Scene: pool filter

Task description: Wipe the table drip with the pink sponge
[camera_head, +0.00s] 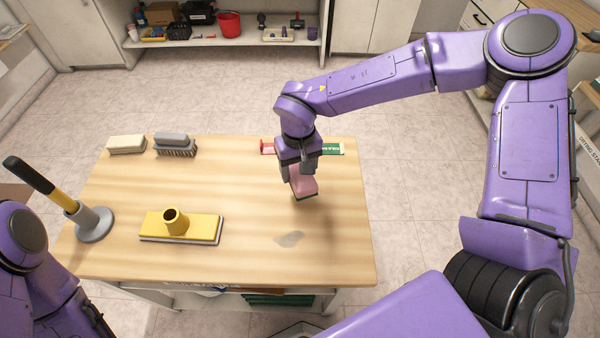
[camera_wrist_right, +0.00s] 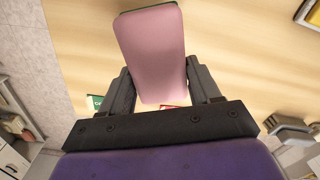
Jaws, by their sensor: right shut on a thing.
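The pink sponge (camera_head: 303,184) is held in my right gripper (camera_head: 302,172), above the right part of the table. In the right wrist view the sponge (camera_wrist_right: 155,55) sits between the two fingers of the gripper (camera_wrist_right: 160,85). A thin green edge shows along it there. The drip (camera_head: 289,239) is a grey wet patch on the table (camera_head: 335,255), nearer the front edge than the sponge and apart from it. Part of my left arm shows at the lower left, but its gripper is out of view.
A yellow mop head (camera_head: 195,228) lies left of the drip. A grey brush (camera_head: 175,142) and a cream block (camera_head: 126,144) stand at the back left. Red and green items (camera_head: 333,149) lie behind my right gripper.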

